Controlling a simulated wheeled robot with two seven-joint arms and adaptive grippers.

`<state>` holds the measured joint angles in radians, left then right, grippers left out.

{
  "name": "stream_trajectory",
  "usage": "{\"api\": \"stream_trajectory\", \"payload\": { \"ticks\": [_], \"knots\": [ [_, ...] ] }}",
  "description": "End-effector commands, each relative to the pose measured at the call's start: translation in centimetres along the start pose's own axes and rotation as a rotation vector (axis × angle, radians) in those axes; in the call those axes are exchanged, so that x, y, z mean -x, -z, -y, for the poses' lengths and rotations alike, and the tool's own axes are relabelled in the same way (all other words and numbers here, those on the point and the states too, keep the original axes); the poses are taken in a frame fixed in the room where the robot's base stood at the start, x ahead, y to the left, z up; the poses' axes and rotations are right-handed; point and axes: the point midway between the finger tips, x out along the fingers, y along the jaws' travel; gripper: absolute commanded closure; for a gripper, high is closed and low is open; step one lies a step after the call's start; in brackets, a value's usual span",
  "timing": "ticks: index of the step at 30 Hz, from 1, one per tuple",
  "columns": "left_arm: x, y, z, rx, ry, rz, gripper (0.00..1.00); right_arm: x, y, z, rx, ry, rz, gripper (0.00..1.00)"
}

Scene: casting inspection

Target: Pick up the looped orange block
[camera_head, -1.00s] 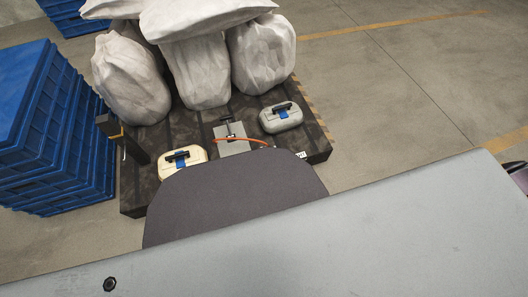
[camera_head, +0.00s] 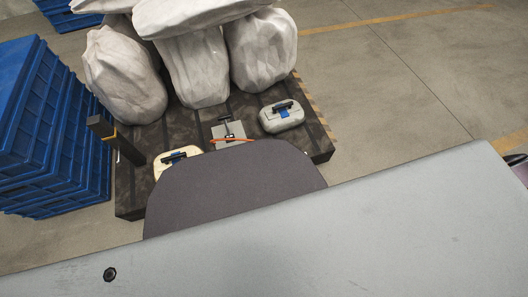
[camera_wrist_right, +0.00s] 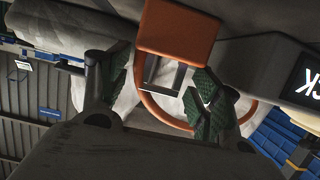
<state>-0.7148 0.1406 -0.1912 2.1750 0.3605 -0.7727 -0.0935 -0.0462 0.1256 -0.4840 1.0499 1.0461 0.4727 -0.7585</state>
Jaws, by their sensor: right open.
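The orange block (camera_wrist_right: 177,28) shows at the top of the right wrist view. Its orange loop (camera_wrist_right: 146,100) curves down behind and around the fingers. My right gripper (camera_wrist_right: 163,68) is open, with green-padded fingers spread either side of the loop's middle. The block appears just above the fingertips, and nothing is clamped. Whether the fingers touch the loop I cannot tell. In the head view a thin orange arc (camera_head: 232,140) shows beside a small grey box (camera_head: 228,129); the rest is hidden by a dark rounded shape. Neither gripper shows in the head view.
Blue crates (camera_head: 45,130) are stacked further left. The floor at right is clear.

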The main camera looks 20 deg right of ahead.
Motion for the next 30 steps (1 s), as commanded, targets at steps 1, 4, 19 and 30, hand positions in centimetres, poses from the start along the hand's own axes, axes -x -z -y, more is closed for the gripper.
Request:
{"api": "stream_trajectory", "payload": {
  "ticks": [1, 4, 19, 30],
  "knots": [
    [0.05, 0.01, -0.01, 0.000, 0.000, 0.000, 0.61, -0.01, 0.03, 0.01, 0.000, 0.000, 0.000, 0.36],
    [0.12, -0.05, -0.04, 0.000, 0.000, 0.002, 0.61, -0.01, 0.03, 0.01, 0.000, 0.000, 0.000, 0.36],
    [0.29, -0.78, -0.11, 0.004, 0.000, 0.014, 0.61, -0.01, 0.03, -0.01, 0.000, 0.000, 0.000, 0.72],
    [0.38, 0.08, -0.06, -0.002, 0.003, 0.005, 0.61, 0.09, 0.38, 0.00, 0.000, 0.000, -0.001, 0.72]
  ]
}}
